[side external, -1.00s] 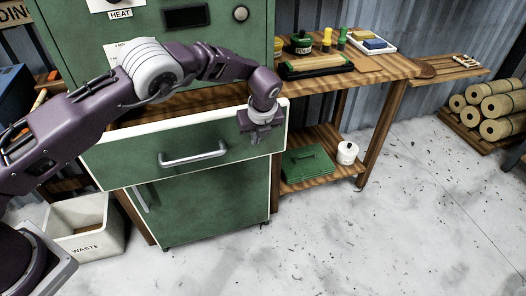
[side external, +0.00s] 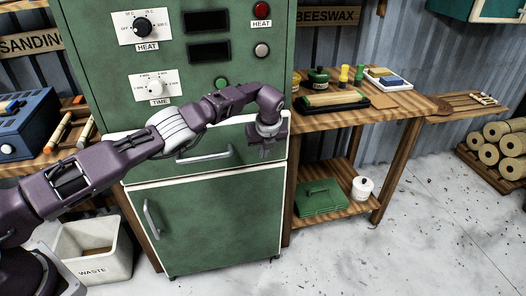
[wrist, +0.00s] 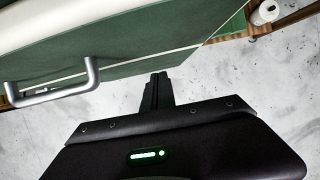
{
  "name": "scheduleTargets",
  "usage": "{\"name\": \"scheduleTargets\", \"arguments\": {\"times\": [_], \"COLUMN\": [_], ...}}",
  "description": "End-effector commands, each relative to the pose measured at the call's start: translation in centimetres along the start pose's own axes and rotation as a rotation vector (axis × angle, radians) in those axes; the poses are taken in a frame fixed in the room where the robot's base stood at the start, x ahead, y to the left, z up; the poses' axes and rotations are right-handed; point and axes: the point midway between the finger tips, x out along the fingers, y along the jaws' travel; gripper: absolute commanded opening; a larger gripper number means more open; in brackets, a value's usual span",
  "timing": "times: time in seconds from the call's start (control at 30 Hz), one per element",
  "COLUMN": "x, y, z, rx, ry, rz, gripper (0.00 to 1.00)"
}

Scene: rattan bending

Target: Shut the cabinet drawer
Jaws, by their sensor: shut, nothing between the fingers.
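The green cabinet drawer (side external: 226,160), with a white edge and a silver bar handle (side external: 204,156), is above the cabinet's lower door. Its front now sits close to the cabinet body; my arm hides part of its upper edge, so I cannot tell whether it is fully flush. My gripper (side external: 266,153) is at the right part of the drawer front, pointing down. Whether it touches is unclear. In the wrist view, my gripper's fingers (wrist: 158,90) are together and empty beside the drawer front (wrist: 140,48), with the handle (wrist: 60,92) to the left.
The green lower door (side external: 215,220) is closed. A waste bin (side external: 93,248) stands at the lower left. The floor in front is clear.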

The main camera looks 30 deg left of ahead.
Motion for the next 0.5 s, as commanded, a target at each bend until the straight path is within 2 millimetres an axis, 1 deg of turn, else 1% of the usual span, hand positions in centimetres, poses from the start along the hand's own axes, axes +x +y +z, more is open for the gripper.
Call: {"name": "scheduleTargets", "arguments": {"times": [0.2, 0.3, 0.37, 0.47, 0.5], "x": [-0.3, -0.6, -1.0, -1.7, -2.0], "y": [0.0, 0.2, 0.2, 0.0, -0.1], "z": [0.1, -0.2, -1.1, -3.3, -4.4], "rx": [-0.020, -0.047, -0.051, -0.030, -0.018], "ry": [-0.004, -0.008, -0.006, -0.003, 0.000], "rz": [0.001, 0.007, 0.010, 0.007, 0.004], "gripper": [0.00, 0.00, 0.00, 0.00, 0.00]}}
